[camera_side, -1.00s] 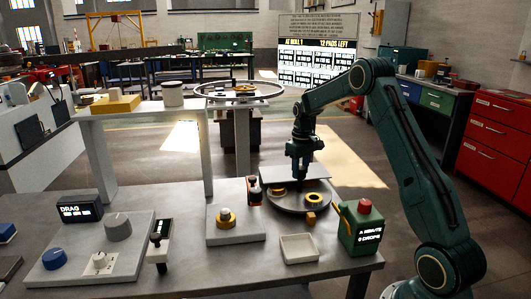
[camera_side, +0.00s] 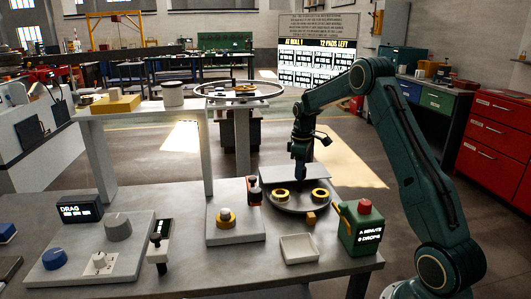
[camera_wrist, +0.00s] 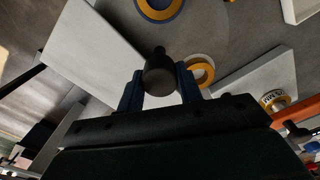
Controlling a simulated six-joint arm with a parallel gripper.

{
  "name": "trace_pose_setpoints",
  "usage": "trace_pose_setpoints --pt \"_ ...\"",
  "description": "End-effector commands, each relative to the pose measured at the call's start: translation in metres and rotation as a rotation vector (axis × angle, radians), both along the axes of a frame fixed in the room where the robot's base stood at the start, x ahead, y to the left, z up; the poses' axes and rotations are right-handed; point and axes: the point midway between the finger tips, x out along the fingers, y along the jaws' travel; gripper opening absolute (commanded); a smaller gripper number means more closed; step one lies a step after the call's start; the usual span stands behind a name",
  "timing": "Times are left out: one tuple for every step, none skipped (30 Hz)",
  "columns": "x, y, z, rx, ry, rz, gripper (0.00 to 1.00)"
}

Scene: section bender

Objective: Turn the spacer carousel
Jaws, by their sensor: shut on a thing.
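The spacer carousel (camera_side: 300,205) is a dark round disc at the right end of the bench. My gripper (camera_side: 299,178) points down at the carousel's far side. In the wrist view its two blue fingers (camera_wrist: 160,88) are shut on a dark round-ended knob (camera_wrist: 159,70). The yellow rings show beyond it, one at the top (camera_wrist: 160,8) and one beside the right finger (camera_wrist: 202,70). The knob's base is hidden in the side view.
A light plate (camera_side: 285,174) stands behind the carousel.

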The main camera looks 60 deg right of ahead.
Motion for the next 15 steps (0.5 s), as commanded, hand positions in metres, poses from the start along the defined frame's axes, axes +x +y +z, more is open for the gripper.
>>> trace_pose_setpoints --pt "0.0005 0.0 0.0018 -0.001 -0.003 0.024 0.0" --pt "0.0005 0.0 0.0018 -0.001 -0.003 0.04 0.0" --pt "0.0005 0.0 0.0018 -0.001 -0.003 0.06 0.0" --pt "0.0005 0.0 0.0018 -0.001 -0.003 0.075 0.0" --pt "0.0005 0.0 0.0018 -0.001 -0.003 0.09 0.0" --pt "0.0005 0.0001 0.0018 -0.001 -0.003 0.109 0.0" --pt "0.0005 0.0001 0.0019 -0.001 -0.003 0.125 0.0" --pt "0.0005 0.0001 0.0019 -0.002 -0.003 0.14 0.0" --pt "0.0005 0.0001 0.0019 -0.002 -0.003 0.16 0.0" --pt "0.0005 0.0001 0.0019 -0.002 -0.003 0.174 0.0" --pt "0.0005 0.0001 0.0019 -0.002 -0.003 0.19 0.0" --pt "0.0005 0.0001 0.0019 -0.002 -0.003 0.209 0.0" --pt "0.0005 0.0001 0.0019 -0.002 -0.003 0.225 0.0" --pt "0.0005 0.0001 0.0019 -0.002 -0.003 0.239 0.0" --pt "0.0005 0.0002 0.0019 -0.002 -0.003 0.26 0.0"
